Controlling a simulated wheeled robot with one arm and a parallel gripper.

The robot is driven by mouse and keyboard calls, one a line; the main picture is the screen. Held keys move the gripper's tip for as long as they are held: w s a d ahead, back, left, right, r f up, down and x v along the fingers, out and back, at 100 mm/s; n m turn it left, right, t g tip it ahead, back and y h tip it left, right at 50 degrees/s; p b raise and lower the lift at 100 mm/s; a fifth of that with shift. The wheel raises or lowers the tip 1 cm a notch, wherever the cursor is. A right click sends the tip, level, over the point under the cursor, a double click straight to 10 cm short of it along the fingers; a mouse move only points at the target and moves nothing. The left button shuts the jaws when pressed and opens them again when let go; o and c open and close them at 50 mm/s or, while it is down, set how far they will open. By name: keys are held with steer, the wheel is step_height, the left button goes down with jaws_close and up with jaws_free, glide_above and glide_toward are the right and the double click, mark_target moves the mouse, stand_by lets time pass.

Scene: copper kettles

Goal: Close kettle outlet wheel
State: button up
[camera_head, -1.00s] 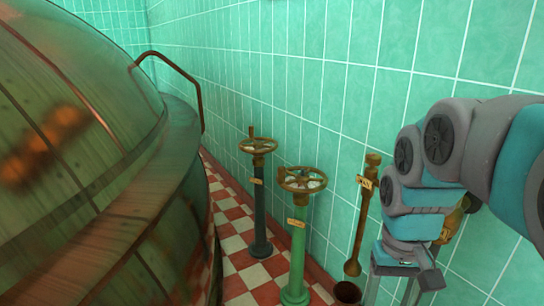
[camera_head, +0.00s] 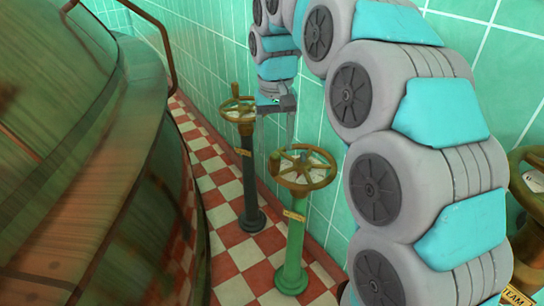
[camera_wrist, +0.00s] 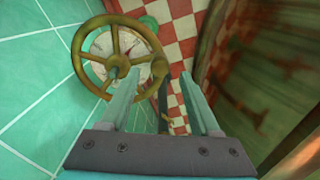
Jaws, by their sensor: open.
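Two brass handwheels stand on posts along the tiled wall. The farther handwheel (camera_head: 238,104) sits on a dark post (camera_head: 249,180) and has an upright knob on its rim. The nearer handwheel (camera_head: 304,181) sits on a green post (camera_head: 292,255). Their tags are too small to read, so I cannot tell which is the kettle outlet wheel. My gripper (camera_head: 274,106) is beside the farther wheel, at its right. In the wrist view a spoked wheel (camera_wrist: 83,55) lies ahead over a pale dial. My open gripper (camera_wrist: 158,76) has its left fingertip overlapping the rim; contact is unclear.
A large copper kettle (camera_head: 75,150) fills the left side. A red and white checkered floor (camera_head: 228,262) lies between it and the green wall. Another wheel (camera_head: 528,170) is partly visible at the right edge, with a tag reading "TEAM" (camera_head: 492,298).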

mark_target(275, 162)
steer(key=shift+f, duration=3.05)
steer(key=shift+c, duration=0.2)
jaws_close()
